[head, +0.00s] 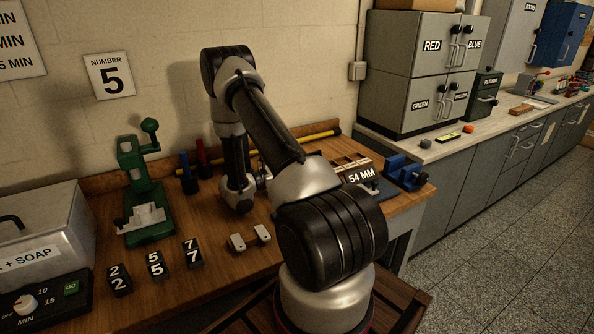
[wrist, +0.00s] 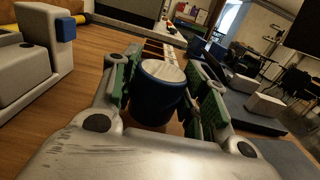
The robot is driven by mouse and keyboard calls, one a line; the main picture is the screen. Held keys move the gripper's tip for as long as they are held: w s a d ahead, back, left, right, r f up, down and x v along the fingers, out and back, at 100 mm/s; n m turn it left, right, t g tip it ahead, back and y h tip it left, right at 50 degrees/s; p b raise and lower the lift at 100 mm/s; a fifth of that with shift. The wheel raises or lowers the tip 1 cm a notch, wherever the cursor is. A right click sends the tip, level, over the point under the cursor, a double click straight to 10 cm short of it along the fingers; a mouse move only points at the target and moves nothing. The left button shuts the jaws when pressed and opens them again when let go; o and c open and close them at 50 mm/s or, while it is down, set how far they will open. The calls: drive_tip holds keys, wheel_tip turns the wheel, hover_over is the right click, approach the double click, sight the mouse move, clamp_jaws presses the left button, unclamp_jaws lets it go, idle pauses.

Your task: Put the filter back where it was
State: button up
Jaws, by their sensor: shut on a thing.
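My gripper (wrist: 160,92) is shut on a short dark blue cylinder (wrist: 158,103) with a pale, streaked top. The green-padded fingers press on its left and right sides in the wrist view. The cylinder looks upright; I cannot tell whether its base touches the bench. It carries no readable label, so I cannot confirm that it is the filter. In the head view my arm reaches down over the wooden bench (head: 190,285), and the held cylinder cannot be made out there.
A slotted wooden rack (head: 350,163), a "54 MM" sign (head: 361,175) and a blue vise (head: 405,173) stand right of my wrist. A green press (head: 145,195), number blocks (head: 156,265) and a small metal part (head: 250,238) are left and front. Labelled cabinets (head: 415,70) stand beyond.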

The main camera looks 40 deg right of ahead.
drive_tip(key=shift+f, duration=0.2)
drive_tip(key=shift+f, duration=0.3)
drive_tip(key=shift+s+f, duration=0.1)
drive_tip(key=o, duration=1.1)
drive_tip(key=shift+f, duration=0.1)
drive_tip(key=shift+s, duration=0.1)
drive_tip(key=shift+w+a+r, duration=0.15)
drive_tip(key=shift+w+r, duration=0.05)
drive_tip(key=shift+r, duration=0.35)
drive_tip(key=v, duration=1.1)
drive_tip(key=shift+w+a+r, duration=0.15)
drive_tip(key=shift+w+a, duration=0.05)
drive_tip(key=shift+a, duration=0.15)
